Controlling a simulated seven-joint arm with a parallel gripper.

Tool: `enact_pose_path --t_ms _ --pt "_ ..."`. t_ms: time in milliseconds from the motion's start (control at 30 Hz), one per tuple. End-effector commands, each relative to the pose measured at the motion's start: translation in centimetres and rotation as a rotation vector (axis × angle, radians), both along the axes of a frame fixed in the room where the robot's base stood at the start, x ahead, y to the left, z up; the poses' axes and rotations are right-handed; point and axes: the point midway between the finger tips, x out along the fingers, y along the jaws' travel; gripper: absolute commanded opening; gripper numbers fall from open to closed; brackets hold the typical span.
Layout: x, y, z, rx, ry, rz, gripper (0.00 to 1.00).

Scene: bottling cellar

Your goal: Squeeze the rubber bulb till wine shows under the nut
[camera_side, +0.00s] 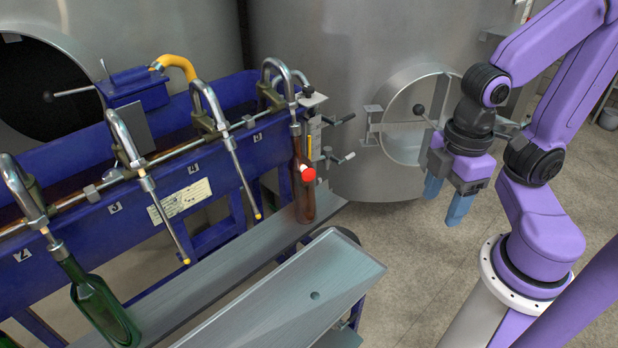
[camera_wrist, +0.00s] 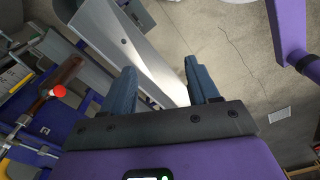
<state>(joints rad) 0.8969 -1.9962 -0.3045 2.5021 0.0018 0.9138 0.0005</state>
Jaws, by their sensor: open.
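A small red rounded piece (camera_side: 308,174), which looks like the rubber bulb, sits in front of a brown bottle (camera_side: 303,200) under the rightmost spout. It also shows in the wrist view (camera_wrist: 59,91), at the left. I cannot tell whether it touches the bottle. I cannot make out the nut or any wine under it. My gripper (camera_side: 447,198) is open and empty, pointing down, well to the right of the red piece. In the wrist view its two blue fingers (camera_wrist: 160,75) stand apart with nothing between them.
A blue filler trough (camera_side: 225,150) with several curved spouts runs along the left. A green bottle (camera_side: 100,305) leans under the spout by label 2. A grey sloped plate (camera_side: 290,295) lies in front of the bottle shelf. Steel tanks (camera_side: 330,60) stand behind. Floor (camera_side: 400,250) is clear below my gripper.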

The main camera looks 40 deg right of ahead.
Motion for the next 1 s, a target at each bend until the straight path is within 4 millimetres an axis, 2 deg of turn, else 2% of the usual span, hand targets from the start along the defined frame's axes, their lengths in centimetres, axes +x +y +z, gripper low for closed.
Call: enact_pose_path --t_ms 400,467,500,600,767,1000 --pt "0.0 0.0 0.0 0.0 0.0 0.0 0.6" --pt "0.0 0.0 0.0 -0.001 0.0 0.0 0.43" --pt "0.1 -0.1 -0.1 -0.008 0.0 0.001 0.3" --pt "0.7 -0.5 -0.6 -0.065 -0.006 0.011 0.0" --pt "3.2 -2.4 -2.4 -0.287 -0.036 0.063 0.0" --pt "8.5 -5.5 -4.4 -0.695 -0.111 0.197 0.0"
